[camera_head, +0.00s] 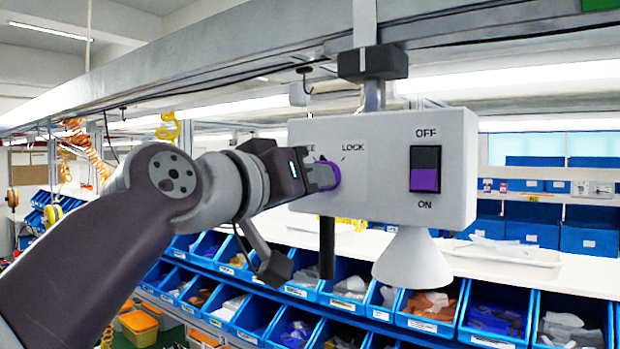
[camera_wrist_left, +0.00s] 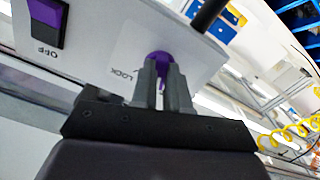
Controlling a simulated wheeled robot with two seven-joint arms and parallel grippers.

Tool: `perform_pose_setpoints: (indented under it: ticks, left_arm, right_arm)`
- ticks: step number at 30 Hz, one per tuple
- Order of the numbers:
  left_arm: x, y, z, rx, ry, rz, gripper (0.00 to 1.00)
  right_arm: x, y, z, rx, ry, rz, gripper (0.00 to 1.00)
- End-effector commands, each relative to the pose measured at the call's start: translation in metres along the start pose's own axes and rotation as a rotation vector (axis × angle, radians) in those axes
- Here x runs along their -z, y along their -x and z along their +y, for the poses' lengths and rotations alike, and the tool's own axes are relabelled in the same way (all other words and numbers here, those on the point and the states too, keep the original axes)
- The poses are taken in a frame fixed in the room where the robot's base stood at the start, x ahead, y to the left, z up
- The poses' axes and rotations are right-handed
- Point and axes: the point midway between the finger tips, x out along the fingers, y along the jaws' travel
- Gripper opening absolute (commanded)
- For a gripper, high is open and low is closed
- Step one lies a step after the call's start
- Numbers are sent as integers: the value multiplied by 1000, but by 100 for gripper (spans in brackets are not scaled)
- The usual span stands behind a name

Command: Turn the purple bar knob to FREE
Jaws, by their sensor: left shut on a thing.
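The purple bar knob (camera_head: 327,174) is on the left part of the front of a light grey box (camera_head: 385,196). LOCK is printed at its upper right; of FREE only the last letters show at its upper left. My left gripper (camera_head: 329,176) comes in from the left and is shut on the knob, hiding much of it. In the left wrist view, the two grey fingers (camera_wrist_left: 163,88) stand on either side of the purple knob (camera_wrist_left: 160,57). The knob's exact angle is hidden. My right gripper is not in view.
A black and purple rocker switch (camera_head: 425,169) marked OFF and ON is on the box's right part. A white cone (camera_head: 412,260) and a dark rod (camera_head: 327,247) hang below the box. Blue bins (camera_head: 497,316) with parts stand behind and below.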

Motion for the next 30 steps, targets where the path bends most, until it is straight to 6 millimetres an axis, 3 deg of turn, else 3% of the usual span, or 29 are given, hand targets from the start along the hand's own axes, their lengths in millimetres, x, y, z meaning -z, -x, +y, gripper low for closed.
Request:
perform_pose_setpoints:
  ticks: [15,30]
  left_arm:
    - [8,4,3,-6,361,19,0]
    - [8,4,3,-7,453,19,0]
  right_arm:
    - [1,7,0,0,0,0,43]
    - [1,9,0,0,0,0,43]
